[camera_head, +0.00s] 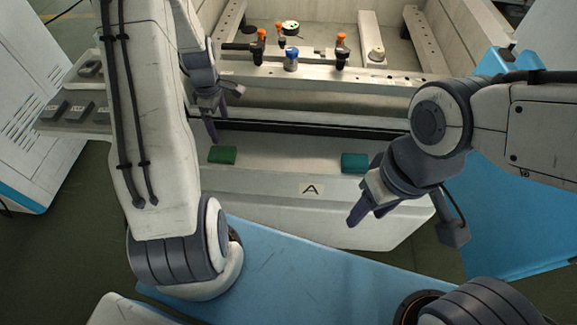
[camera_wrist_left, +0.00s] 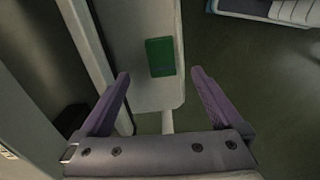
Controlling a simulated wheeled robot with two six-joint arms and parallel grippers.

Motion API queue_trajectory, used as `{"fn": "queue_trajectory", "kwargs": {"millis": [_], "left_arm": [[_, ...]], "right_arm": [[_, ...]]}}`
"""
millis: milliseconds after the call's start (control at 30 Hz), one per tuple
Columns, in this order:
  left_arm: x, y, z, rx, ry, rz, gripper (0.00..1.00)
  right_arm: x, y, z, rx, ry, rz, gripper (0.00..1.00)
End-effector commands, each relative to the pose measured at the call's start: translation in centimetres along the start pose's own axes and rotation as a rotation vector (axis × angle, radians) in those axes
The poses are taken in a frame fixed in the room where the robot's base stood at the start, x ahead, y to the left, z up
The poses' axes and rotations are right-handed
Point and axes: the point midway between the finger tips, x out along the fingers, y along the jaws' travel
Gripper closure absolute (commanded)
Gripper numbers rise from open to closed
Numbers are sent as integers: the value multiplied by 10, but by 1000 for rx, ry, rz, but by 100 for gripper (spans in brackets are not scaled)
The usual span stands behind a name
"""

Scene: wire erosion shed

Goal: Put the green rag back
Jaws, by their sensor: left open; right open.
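A folded green rag (camera_head: 222,155) lies flat on the pale ledge (camera_head: 285,158) at the front of the machine, left of the label "A". A green rag also shows in the left wrist view (camera_wrist_left: 160,57), beyond and between the fingertips. My left gripper (camera_head: 227,115) is open and empty, above and just behind the green rag, apart from it. A second folded rag, teal-green (camera_head: 354,163), lies on the same ledge to the right. My right gripper (camera_head: 405,226) is open and empty, in front of the ledge and to the right of the teal rag.
Behind the ledge, a metal rail (camera_head: 320,75) carries clamps with orange knobs (camera_head: 341,40) and a blue-topped fitting (camera_head: 291,58). A shelf with dark grey blocks (camera_head: 75,112) stands at left. The ledge between the two rags is clear.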

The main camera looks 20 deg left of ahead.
Motion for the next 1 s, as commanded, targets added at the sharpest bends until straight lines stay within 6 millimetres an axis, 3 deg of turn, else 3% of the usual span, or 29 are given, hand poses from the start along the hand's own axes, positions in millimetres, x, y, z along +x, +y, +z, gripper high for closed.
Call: {"fn": "queue_trajectory", "kwargs": {"millis": [67, 167, 300, 433, 600, 700, 800, 1000], "left_arm": [[-20, 1, 32, 143, 0, 10, 0], [-55, -10, 97, 454, -3, 24, 0], [-107, -67, 194, 1028, -14, 42, 0], [-141, -143, 252, 1556, -29, 61, 0], [-162, -226, 276, 2089, -48, 86, 0], [-166, -254, 276, 2274, -56, 95, 0], [-167, -267, 275, 2364, -61, 98, 0], [-167, -269, 274, 2384, -62, 98, 0]], "right_arm": [[0, 0, 0, 0, 0, 0, 50], [0, 0, 0, 0, 0, 0, 50], [0, 0, 0, 0, 0, 0, 50], [0, 0, 0, 0, 0, 0, 50], [0, 0, 0, 0, 0, 0, 50], [0, 0, 0, 0, 0, 0, 50], [0, 0, 0, 0, 0, 0, 50], [0, 0, 0, 0, 0, 0, 50]]}}
